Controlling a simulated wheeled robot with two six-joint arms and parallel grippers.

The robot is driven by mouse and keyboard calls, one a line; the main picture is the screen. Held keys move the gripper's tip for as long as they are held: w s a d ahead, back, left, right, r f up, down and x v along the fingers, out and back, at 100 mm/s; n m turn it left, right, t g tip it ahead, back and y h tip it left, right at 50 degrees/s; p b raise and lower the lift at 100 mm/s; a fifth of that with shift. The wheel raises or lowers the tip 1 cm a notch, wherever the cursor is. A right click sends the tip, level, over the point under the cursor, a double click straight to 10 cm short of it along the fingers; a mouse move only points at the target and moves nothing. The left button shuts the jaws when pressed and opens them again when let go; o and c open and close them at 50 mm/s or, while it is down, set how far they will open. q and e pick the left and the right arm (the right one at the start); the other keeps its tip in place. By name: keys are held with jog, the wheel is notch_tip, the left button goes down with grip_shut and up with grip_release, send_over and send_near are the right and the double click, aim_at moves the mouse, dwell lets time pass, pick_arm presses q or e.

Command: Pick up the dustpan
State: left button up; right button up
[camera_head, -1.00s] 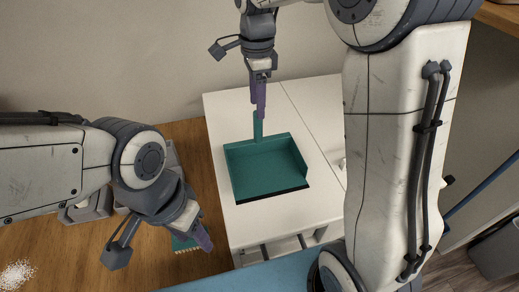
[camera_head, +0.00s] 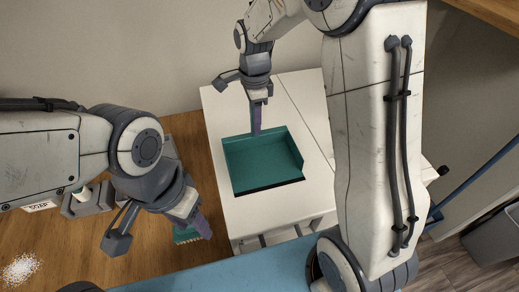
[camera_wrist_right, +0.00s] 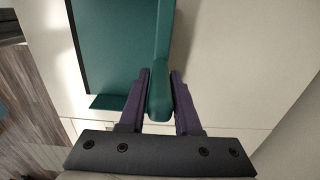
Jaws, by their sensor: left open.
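The teal dustpan (camera_head: 262,162) lies flat on the white cabinet top, its open edge toward me. Its handle, at the far side, is mostly hidden by my right gripper (camera_head: 257,115) in the head view. In the right wrist view the handle (camera_wrist_right: 160,92) lies between the two purple fingers of my right gripper (camera_wrist_right: 160,100), very close to both. Whether they press on it is unclear. The pan (camera_wrist_right: 112,45) shows at upper left there. My left gripper (camera_head: 203,226) is open over the wooden surface, beside a teal brush (camera_head: 186,236).
The white cabinet (camera_head: 225,207) stands against a plain wall. The wooden surface (camera_head: 30,225) holds a pile of white grains (camera_head: 20,268), a box marked SOAP (camera_head: 42,206) and a grey holder (camera_head: 90,203). A blue surface (camera_head: 200,280) lies in front.

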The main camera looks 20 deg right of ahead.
grip_shut()
dwell(1.1)
